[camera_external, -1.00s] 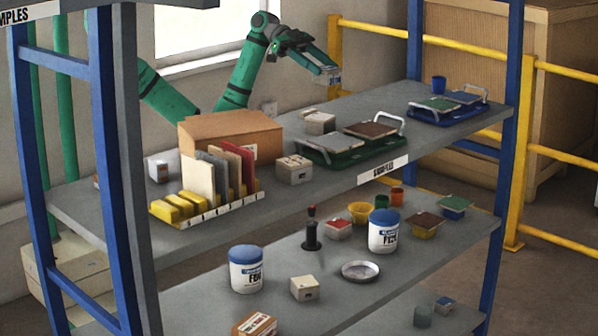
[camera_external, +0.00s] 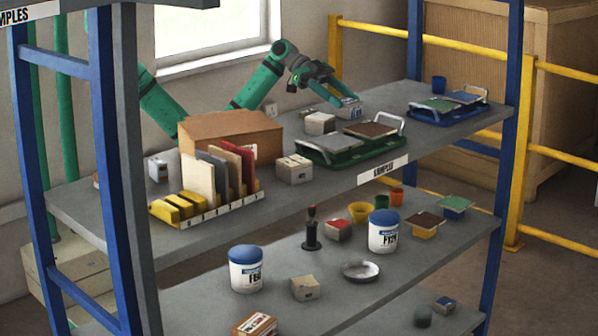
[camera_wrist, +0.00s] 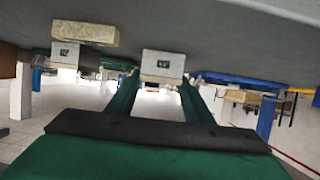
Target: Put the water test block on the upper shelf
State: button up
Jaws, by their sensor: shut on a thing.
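My gripper (camera_external: 338,100) is at the back of the upper shelf (camera_external: 330,188), pointing down toward its surface. It is shut on a small pale block (camera_external: 350,108), which I take to be the water test block. In the wrist view the block (camera_wrist: 163,64) sits between the two green fingers (camera_wrist: 155,92), with a small dark mark on its face. The block is at or just above the shelf surface; I cannot tell whether it touches.
A grey-white block (camera_external: 319,123) stands just left of the held block. The green tray (camera_external: 350,156) with panels is in front, and the blue tray (camera_external: 448,115) is to the right. A cardboard box (camera_external: 228,133) and a sample rack (camera_external: 208,213) stand further left.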

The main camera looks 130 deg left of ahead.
jog(key=o, duration=1.3)
jog(key=shift+f, duration=0.1)
jog(key=shift+r, duration=0.2)
jog(key=v, duration=1.2)
